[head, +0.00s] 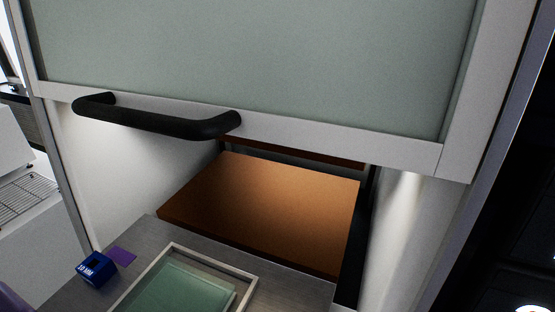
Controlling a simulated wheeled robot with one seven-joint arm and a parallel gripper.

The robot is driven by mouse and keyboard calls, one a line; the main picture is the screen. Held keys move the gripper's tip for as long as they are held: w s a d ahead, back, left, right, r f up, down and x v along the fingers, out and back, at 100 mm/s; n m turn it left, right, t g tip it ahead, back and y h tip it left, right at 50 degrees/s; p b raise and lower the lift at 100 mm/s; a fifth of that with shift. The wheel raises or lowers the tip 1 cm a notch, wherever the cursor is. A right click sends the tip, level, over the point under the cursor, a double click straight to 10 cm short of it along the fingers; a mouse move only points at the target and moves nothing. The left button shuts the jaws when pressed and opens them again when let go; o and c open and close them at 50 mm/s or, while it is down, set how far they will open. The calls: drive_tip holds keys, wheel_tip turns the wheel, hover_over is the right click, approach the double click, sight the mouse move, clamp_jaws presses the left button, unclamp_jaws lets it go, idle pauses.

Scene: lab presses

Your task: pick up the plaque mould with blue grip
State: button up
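No plaque mould with a blue grip can be made out for certain. A small blue block (96,268) with white lettering, which seems to read "10 MM", sits at the left of the grey metal shelf; I cannot tell whether it belongs to a mould. A shallow pale frame (253,280) with a green slab (185,291) inside lies on the same shelf, cut off by the bottom edge. My gripper is not in view.
A raised guard door (260,60) with a black bar handle (155,122) hangs above the opening. Behind the shelf (160,235) lies a copper-brown platen (265,210) between white side walls. A flat purple square (123,255) lies beside the blue block. A wire rack (25,197) stands far left.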

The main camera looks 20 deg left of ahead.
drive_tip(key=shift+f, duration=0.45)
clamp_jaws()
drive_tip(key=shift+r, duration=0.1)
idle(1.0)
